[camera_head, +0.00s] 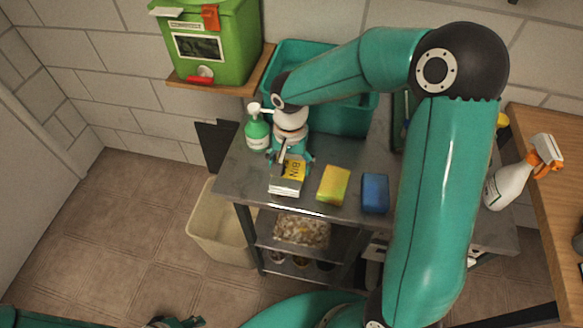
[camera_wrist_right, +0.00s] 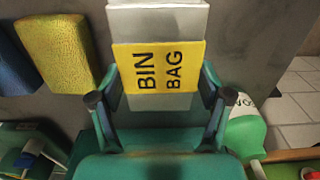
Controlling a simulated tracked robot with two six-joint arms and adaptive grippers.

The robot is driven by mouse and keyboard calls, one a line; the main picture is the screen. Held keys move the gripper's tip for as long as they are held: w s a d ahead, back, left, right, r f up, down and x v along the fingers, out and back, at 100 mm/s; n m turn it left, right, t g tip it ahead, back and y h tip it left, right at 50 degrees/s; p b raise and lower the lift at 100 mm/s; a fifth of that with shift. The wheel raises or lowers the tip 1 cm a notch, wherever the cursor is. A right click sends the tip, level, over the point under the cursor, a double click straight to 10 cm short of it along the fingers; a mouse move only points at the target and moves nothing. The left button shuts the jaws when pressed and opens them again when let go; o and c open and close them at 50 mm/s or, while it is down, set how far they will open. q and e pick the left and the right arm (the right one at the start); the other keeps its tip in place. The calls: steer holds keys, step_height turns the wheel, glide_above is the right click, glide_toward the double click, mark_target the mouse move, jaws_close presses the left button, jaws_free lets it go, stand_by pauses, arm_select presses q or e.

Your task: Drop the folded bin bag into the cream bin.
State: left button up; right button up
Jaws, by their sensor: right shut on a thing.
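The folded bin bag is a pale packet (camera_head: 287,187) with a yellow label, at the front left of the metal table. My right gripper (camera_head: 290,163) is shut on it from behind. In the right wrist view the bag's yellow "BIN BAG" label (camera_wrist_right: 158,68) sits between the fingers (camera_wrist_right: 160,97). I cannot tell whether the bag touches the tabletop. The cream bin (camera_head: 208,232) stands on the floor left of the table, open at the top, partly behind the table's edge. A small part of my left gripper (camera_head: 178,323) shows at the bottom edge; its fingers are unclear.
A yellow-green sponge (camera_head: 333,185) and a blue sponge (camera_head: 375,193) lie right of the bag. A green soap bottle (camera_head: 257,132) stands behind left, near a teal tub (camera_head: 350,118). A green dispenser (camera_head: 213,45) sits on a shelf above. A spray bottle (camera_head: 512,183) stands far right.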

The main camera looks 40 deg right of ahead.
steer(key=shift+f, duration=1.25)
steer(key=shift+f, duration=0.1)
steer(key=o, duration=0.9)
